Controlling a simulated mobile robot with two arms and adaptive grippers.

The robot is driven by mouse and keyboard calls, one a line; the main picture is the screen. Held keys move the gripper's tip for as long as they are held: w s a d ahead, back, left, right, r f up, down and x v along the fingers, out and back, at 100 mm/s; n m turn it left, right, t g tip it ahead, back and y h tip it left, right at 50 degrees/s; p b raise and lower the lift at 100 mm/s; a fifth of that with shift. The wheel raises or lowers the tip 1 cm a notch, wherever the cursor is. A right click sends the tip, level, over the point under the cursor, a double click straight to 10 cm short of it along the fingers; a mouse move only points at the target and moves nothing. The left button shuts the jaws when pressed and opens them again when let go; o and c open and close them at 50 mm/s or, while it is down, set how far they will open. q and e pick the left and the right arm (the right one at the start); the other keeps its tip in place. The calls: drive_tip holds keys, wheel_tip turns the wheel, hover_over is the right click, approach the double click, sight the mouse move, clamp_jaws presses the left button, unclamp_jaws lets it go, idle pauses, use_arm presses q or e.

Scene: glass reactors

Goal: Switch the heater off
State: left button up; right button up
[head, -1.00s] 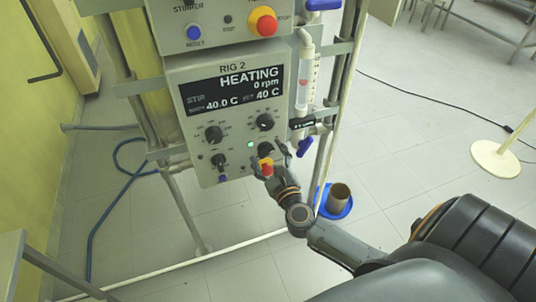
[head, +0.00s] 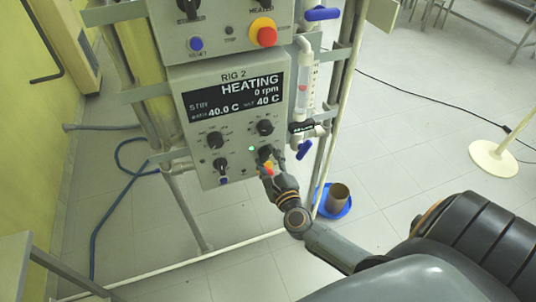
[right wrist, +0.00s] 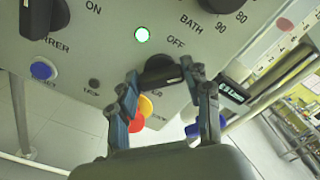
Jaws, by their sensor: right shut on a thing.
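The RIG 2 control box (head: 185,85) hangs on the metal frame. Its display (head: 235,97) reads HEATING, 0 rpm, 40.0 C and 40 C. The black heater knob (head: 265,151) is at the lower right of the panel. It also shows in the right wrist view (right wrist: 160,69), below an OFF marking. My right gripper (head: 268,162) is shut on this knob, with one finger on each side in the right wrist view (right wrist: 161,84). The fingers partly hide the knob and its label. A green lamp (right wrist: 142,34) beside it is lit. My left gripper is out of view.
A red and yellow stop button (right wrist: 138,116) sits just below the knob, close to my fingers. A blue-handled valve (head: 304,150) is to the right. Another control box (head: 220,30) is above.

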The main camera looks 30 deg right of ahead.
drive_tip(key=n+p, duration=0.2)
drive_tip(key=n, duration=0.2)
drive_tip(key=shift+n, duration=0.3)
drive_tip(key=shift+f+n+p, duration=0.15)
drive_tip(key=shift+n+p, duration=0.85)
drive_tip(key=shift+n, duration=1)
drive_tip(key=o, duration=1.2)
drive_tip(key=shift+c, duration=0.2)
drive_tip(key=shift+s, duration=0.1)
drive_tip(key=v, duration=1.2)
